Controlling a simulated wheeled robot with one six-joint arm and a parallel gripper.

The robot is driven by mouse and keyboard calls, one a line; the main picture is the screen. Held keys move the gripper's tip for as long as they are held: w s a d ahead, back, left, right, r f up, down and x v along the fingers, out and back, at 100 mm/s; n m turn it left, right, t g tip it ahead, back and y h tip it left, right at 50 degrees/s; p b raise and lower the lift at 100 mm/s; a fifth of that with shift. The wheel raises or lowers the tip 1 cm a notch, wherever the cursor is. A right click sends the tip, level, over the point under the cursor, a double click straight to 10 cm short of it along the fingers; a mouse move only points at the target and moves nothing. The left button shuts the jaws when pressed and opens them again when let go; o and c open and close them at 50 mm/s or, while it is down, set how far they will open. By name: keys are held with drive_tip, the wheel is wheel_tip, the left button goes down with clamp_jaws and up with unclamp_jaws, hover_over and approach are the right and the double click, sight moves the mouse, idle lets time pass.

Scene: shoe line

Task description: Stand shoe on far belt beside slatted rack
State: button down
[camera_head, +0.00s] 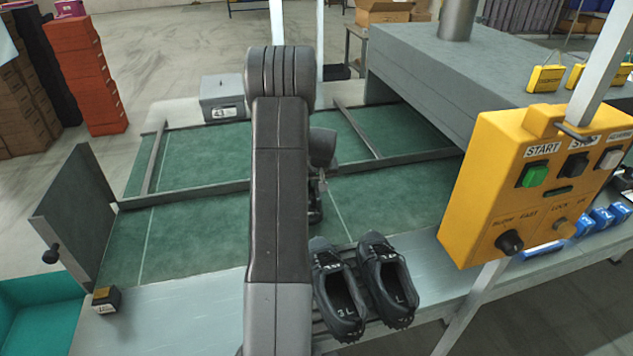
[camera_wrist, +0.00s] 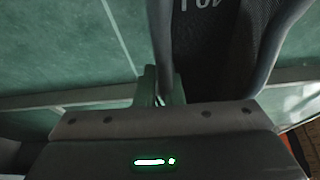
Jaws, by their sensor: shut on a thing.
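My gripper (camera_wrist: 161,88) is shut on the rim of a dark grey shoe (camera_wrist: 212,55) in the wrist view. The shoe's opening and pale markings inside show, and the rest is out of frame. Green belt surface lies behind it. In the head view my arm hides the held shoe and most of the gripper. The far belt (camera_head: 210,155) is the green lane beyond a grey dividing rail. Two other dark shoes (camera_head: 341,292) (camera_head: 387,280) stand side by side at the front edge, on what looks like the slatted rack (camera_head: 366,325), mostly covered.
The near green belt (camera_head: 185,240) is clear where visible. A grey box (camera_head: 223,97) stands behind the far belt. A grey machine housing (camera_head: 460,80) covers the right end. A yellow control box (camera_head: 540,180) rises at front right, and an upright grey panel (camera_head: 75,215) at left.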

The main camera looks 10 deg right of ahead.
drive_tip(key=shift+f+b, duration=0.4)
drive_tip(key=shift+b, duration=0.05)
drive_tip(key=c, duration=1.5)
unclamp_jaws()
drive_tip(key=shift+c, duration=0.2)
drive_tip(key=shift+r+p, duration=0.65)
drive_tip(key=shift+p, duration=0.05)
drive_tip(key=b+v, duration=0.1)
drive_tip(key=v, duration=1)
drive_tip(key=shift+s+r+b, duration=0.25)
drive_tip(key=shift+b, duration=0.15)
